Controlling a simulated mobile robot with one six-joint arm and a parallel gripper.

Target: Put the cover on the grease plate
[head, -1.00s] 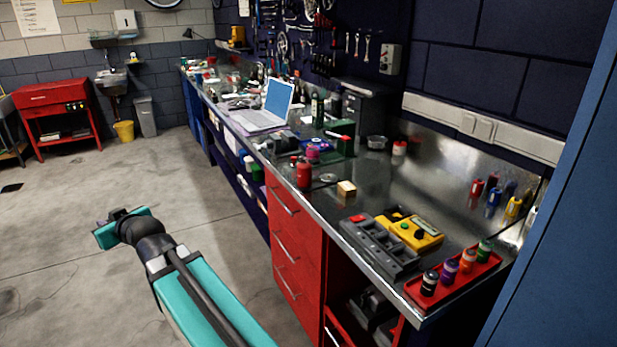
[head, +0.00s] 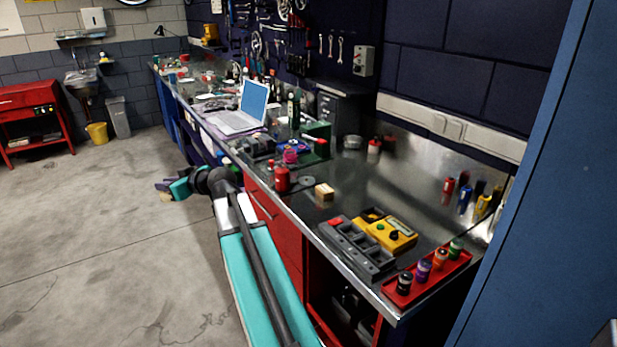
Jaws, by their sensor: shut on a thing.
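My gripper (head: 166,190) is at the left of the bench front, out over the floor and apart from the bench top. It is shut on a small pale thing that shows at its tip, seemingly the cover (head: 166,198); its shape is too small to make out. A flat round grey disc (head: 306,181), which looks like the grease plate, lies on the bench top between a red bottle (head: 282,179) and a small wooden block (head: 324,192). Nothing visible lies on the disc.
The steel bench (head: 357,192) runs along the wall above red drawers (head: 268,225).

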